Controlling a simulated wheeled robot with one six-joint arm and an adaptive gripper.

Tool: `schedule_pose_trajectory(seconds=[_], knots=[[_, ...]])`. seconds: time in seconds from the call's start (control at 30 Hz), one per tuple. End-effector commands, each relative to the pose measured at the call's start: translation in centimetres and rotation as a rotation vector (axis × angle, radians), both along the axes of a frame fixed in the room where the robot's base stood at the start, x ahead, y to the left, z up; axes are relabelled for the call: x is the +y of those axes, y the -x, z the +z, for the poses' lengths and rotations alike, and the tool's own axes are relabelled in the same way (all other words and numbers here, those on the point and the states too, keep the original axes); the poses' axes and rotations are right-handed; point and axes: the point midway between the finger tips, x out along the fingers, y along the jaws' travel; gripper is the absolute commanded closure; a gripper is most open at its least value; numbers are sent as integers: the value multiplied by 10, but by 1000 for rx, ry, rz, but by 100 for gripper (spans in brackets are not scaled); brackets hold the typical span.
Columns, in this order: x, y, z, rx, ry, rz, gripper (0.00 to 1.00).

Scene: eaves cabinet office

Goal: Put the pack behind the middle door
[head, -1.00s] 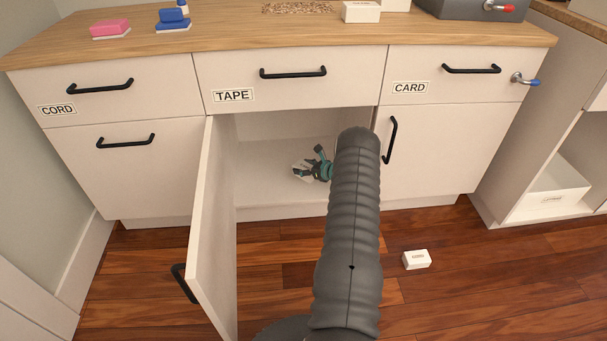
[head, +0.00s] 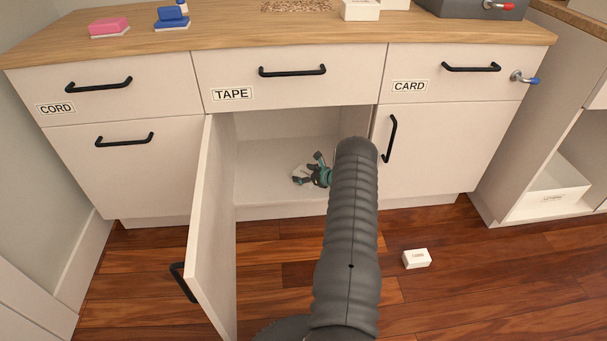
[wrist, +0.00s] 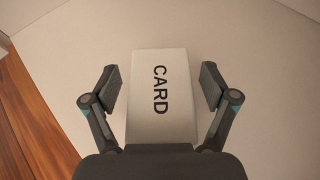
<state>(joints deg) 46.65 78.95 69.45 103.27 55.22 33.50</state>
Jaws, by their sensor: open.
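A white pack (wrist: 160,125) marked CARD lies on the pale floor of the middle cupboard. My gripper (wrist: 160,84) is open, with one finger on each side of the pack; a gap shows beside each fingertip. In the head view my gripper (head: 312,174) is inside the cupboard, low over its floor, and only a white bit of the pack shows by the fingers. The middle door (head: 208,235), under the TAPE drawer, stands wide open to the left. My arm covers the right part of the opening.
A small white box (head: 416,259) lies on the wooden floor, right of my arm. The drawers marked CORD, TAPE and CARD are shut, as are the left and right doors. The worktop (head: 225,35) holds pink and blue items, white boxes and a grey case.

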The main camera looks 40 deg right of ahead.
Motion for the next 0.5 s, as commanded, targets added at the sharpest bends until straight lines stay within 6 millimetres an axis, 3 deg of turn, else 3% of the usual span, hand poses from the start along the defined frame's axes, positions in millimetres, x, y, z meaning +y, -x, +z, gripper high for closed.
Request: schedule_pose_trajectory(seconds=[0.23, 0.5], knots=[[-1, 2, 4, 0, -1, -1, 15], [-12, 45, 23, 0, -1, -4, 15]])
